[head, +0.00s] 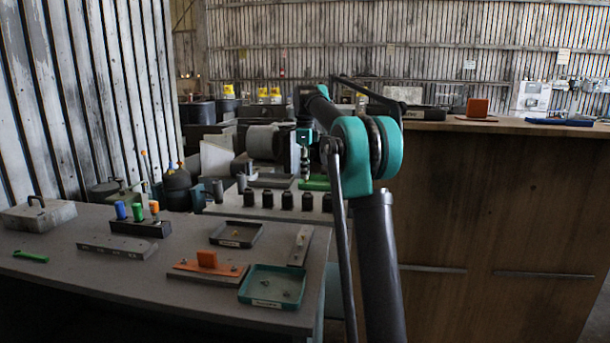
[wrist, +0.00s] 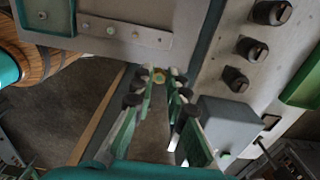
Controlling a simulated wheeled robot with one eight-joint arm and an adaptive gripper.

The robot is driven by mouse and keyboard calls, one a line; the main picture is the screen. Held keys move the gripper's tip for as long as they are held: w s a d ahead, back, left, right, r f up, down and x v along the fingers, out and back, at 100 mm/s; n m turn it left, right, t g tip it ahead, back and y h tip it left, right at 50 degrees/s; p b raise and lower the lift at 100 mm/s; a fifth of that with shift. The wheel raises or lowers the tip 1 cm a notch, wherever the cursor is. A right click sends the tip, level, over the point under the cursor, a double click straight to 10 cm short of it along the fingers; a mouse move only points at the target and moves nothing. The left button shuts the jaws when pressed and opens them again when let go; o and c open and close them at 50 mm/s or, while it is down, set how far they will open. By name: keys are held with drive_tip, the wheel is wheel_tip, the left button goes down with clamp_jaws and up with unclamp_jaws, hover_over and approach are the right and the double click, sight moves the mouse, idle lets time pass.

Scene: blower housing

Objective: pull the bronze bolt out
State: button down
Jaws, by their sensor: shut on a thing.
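In the wrist view, my gripper (wrist: 161,78) is shut on a small bronze bolt (wrist: 158,77), whose head shows between the fingertips. Most of its shank is hidden. The floor shows behind the fingers, near the gap between the table and the grey panel (wrist: 215,50). In the head view, my gripper (head: 304,176) hangs near the panel (head: 225,208) with its row of black posts (head: 287,201); the bolt cannot be made out there. A post with a brownish hex top (wrist: 235,79) stands on the panel, right of the fingers.
A grey box (wrist: 228,122) stands right of my fingers, and a green part (wrist: 302,80) lies beyond. A narrow plate with several bolts (wrist: 125,33) and a teal tray (head: 250,297) lie on the near table (head: 140,275). A wooden counter (head: 490,220) stands at right.

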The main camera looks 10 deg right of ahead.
drive_tip(key=shift+r, duration=2.5)
